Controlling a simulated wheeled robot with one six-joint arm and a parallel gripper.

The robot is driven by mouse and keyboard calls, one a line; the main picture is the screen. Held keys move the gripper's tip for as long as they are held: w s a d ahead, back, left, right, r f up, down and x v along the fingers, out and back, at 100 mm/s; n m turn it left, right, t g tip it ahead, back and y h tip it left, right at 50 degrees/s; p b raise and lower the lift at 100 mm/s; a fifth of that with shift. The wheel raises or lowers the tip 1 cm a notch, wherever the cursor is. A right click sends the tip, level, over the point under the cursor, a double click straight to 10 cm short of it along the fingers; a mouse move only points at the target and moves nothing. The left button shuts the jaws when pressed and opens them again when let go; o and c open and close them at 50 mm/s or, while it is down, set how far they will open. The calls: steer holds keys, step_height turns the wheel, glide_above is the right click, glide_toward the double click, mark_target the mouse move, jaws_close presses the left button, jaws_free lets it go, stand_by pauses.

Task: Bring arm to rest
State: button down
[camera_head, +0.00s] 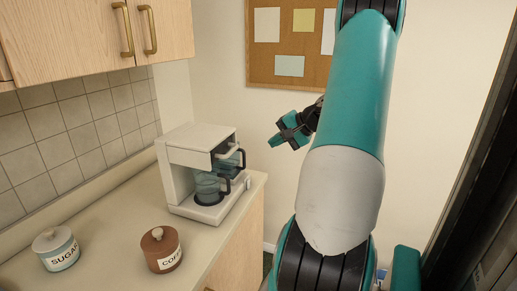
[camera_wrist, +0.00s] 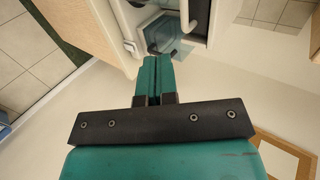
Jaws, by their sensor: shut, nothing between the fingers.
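My teal arm rises through the right half of the head view. My gripper (camera_head: 275,134) shows small behind the arm, to the right of the coffee maker and apart from it. In the wrist view my gripper (camera_wrist: 150,62) has its two teal fingers pressed together, with nothing between them. The fingers point toward the coffee maker, whose glass pot shows just beyond the tips. Part of my wrist is hidden behind the upper arm in the head view.
A white coffee maker (camera_head: 187,143) with glass pots stands at the counter's (camera_head: 120,229) end. A sugar jar (camera_head: 57,251) and a brown coffee jar (camera_head: 161,251) stand nearer. Wooden cupboards (camera_head: 75,38) hang above. A corkboard (camera_head: 262,69) is on the back wall. A dark edge stands at right.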

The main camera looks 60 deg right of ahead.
steer(key=shift+s+r, duration=0.15)
steer(key=shift+s, duration=0.05)
steer(key=w+a+r+n+g+y+b, duration=0.1)
steer(key=w+a+n+g+y, duration=0.3)
steer(key=a, duration=1.1)
steer(key=w+a+r+n+g+b, duration=0.15)
steer(key=w+a+n, duration=0.5)
steer(key=a, duration=0.75)
steer(key=s+a+f+n+g+h, duration=0.1)
steer(key=s+a+n+g, duration=0.1)
steer(key=s+a+n, duration=0.4)
steer(key=s+a+f+n+g+b, duration=0.1)
steer(key=s+a+n+g, duration=0.2)
steer(key=s+a+n, duration=0.3)
steer(key=s+a, duration=0.5)
steer(key=a, duration=0.4)
steer(key=shift+s+f+h, duration=0.25)
steer(key=shift+s+h, duration=0.1)
steer(key=shift+h, duration=0.05)
steer(key=shift+a+n, duration=0.1)
steer(key=shift+n, duration=0.15)
